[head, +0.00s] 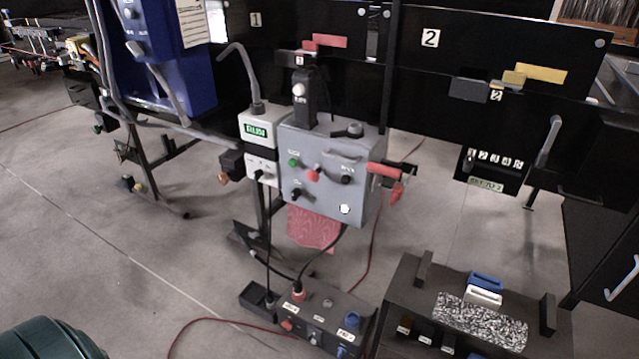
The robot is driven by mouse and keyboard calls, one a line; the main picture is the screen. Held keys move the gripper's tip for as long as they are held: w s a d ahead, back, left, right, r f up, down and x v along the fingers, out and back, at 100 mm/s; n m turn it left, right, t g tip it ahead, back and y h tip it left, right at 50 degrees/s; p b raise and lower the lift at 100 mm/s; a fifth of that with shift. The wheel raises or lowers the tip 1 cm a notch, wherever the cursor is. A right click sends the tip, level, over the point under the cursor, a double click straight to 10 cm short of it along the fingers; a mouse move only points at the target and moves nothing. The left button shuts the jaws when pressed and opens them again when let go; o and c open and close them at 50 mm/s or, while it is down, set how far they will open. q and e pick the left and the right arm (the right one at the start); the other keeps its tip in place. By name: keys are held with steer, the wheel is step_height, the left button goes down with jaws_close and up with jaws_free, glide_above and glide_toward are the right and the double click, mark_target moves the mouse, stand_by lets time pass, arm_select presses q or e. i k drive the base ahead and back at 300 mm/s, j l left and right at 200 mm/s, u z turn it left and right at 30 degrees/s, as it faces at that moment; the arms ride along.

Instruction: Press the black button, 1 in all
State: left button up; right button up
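A grey control box (325,205) stands near the middle of the head view. Its front carries a green button (293,162), a red button (313,175) and a black round control (347,179) at the right. Another black control (296,193), which looks like a selector knob, sits lower left. The labels are too small to read, and I cannot tell for sure which black part is the button or whether it is pressed. Neither of my grippers shows in this view.
A red-handled lever (384,170) sticks out from the box's right side. A white meter box (258,130) with a green display adjoins its left. A low switch box (320,318) and a dark case (410,300) stand in front. A red cable (190,325) crosses the floor.

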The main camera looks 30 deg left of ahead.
mark_target(345, 178)
steer(key=i+j, duration=0.15)
steer(key=j, duration=0.25)
steer(key=i+j, duration=0.1)
steer(key=j, duration=0.25)
steer(key=i+j, duration=0.15)
steer(key=j, duration=0.25)
steer(key=i+j, duration=0.1)
steer(key=j, duration=0.3)
steer(key=i+j, duration=0.15)
steer(key=j, duration=0.25)
steer(key=i+j, duration=0.1)
steer(key=j, duration=0.25)
